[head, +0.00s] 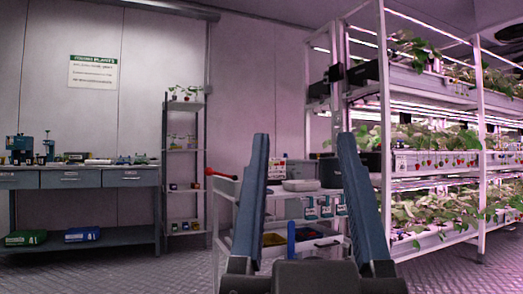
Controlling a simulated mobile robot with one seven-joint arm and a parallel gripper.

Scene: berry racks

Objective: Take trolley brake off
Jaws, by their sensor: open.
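My gripper (304,139) is open and empty, with its two dark fingers upright in the near foreground. Behind and between the fingers stands a light-coloured trolley (226,188). A red piece (219,174) sticks out at its upper left; I cannot tell if this is the brake or a handle. The trolley's upper level carries a pale box and dark containers, with small labelled cards along its edge. A lower tray holds yellow, blue and dark items. The fingers hide parts of the trolley, and its wheels are not clearly visible.
Lit plant racks (387,130) stand at the right. A workbench (80,178) with tools stands at the left, with a green bin (25,238) and a blue bin (82,234) below. A narrow shelf (185,147) stands by the wall. The floor (150,268) at front left is clear.

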